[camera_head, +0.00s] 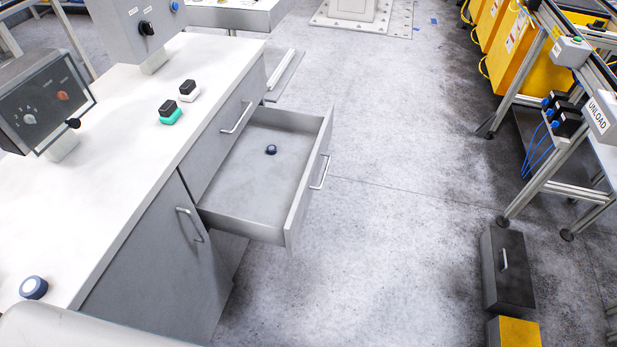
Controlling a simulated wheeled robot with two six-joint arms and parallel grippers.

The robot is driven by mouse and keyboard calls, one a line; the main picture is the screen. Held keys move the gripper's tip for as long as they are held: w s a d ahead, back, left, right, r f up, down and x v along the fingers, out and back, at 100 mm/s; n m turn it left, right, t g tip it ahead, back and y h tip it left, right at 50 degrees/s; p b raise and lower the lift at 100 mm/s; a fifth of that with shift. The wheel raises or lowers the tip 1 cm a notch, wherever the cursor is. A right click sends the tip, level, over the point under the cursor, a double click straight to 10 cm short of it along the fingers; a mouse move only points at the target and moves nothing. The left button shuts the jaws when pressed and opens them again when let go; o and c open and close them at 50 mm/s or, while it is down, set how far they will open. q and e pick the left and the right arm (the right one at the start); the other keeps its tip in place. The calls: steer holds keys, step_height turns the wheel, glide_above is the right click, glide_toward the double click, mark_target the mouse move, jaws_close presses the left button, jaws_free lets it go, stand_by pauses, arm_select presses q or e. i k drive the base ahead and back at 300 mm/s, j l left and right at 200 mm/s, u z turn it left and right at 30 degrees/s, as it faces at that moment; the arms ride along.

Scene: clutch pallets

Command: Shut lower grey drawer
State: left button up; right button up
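The lower grey drawer (309,187) is pulled out of the grey cabinet (150,262) below the white worktop. Its front panel faces right and carries a silver bar handle (320,172). A small dark blue round object (271,150) lies on the drawer floor. The drawer above it (226,138) is flush with the cabinet and has its own handle (237,118). Neither of my grippers is in view. A pale rounded shape at the bottom left may be part of my arm.
The white worktop (100,170) holds control boxes, two small black-topped blocks (171,112) (188,90) and a blue-white knob (33,288). Grey floor (400,200) is free right of the drawer. A dark box (507,270) and a metal-framed stand (545,165) are at the right.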

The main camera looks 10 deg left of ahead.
mark_target(253, 194)
steer(key=i+l+u, duration=0.4)
steer(key=i, duration=0.15)
steer(key=i+l+u, duration=0.4)
steer(key=i, duration=0.05)
